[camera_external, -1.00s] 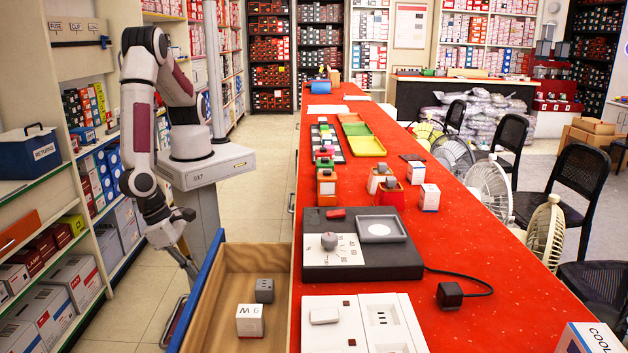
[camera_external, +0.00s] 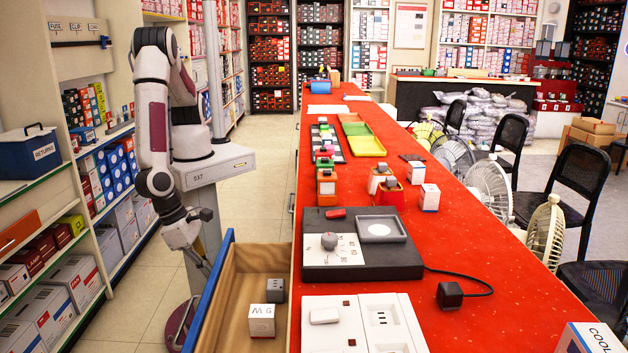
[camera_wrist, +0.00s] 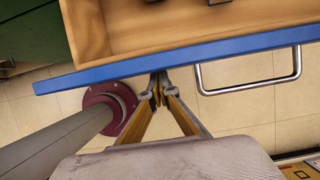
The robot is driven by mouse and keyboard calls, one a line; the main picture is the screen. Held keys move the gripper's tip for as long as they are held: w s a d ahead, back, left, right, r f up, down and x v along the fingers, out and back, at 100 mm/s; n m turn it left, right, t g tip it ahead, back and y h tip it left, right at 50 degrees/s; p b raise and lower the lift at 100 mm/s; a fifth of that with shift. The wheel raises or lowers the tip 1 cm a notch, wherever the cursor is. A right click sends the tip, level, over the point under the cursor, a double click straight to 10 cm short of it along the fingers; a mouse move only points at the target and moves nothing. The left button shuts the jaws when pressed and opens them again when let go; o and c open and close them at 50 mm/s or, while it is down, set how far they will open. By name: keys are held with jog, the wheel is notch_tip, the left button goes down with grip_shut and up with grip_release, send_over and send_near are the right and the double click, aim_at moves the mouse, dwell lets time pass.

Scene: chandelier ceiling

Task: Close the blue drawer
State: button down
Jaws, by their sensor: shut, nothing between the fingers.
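The blue-fronted drawer (camera_external: 217,281) stands partly open at the left side of the red counter; its wooden inside shows. In the wrist view the blue front (camera_wrist: 230,51) runs across the picture, with a metal bar handle (camera_wrist: 250,86) to the right of my fingers. My gripper (camera_external: 207,270) is shut and empty at the outer side of the front. In the wrist view my fingertips (camera_wrist: 160,84) meet at the blue edge and appear to touch it. Inside the drawer lie a white box (camera_external: 262,321) with letters and a dark grey cube (camera_external: 275,290).
The red counter (camera_external: 470,290) carries a dark scale-like device (camera_external: 340,265), a white socket panel (camera_external: 400,325) and several small boxes. Shelves (camera_external: 110,170) line the left wall. Tiled floor (camera_external: 265,170) is free between my base and the counter.

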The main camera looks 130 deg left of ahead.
aim_at(278, 279)
jog(key=w+a, duration=1.2)
jog(key=shift+d, duration=0.1)
jog(key=shift+s+d, duration=0.3)
jog(key=shift+s, duration=0.1)
jog(key=shift+s+d, duration=1.05)
jog(key=v, duration=1)
jog(key=shift+a, duration=0.1)
jog(key=s+a, duration=0.2)
jog(key=s, duration=0.1)
jog(key=shift+a, duration=0.3)
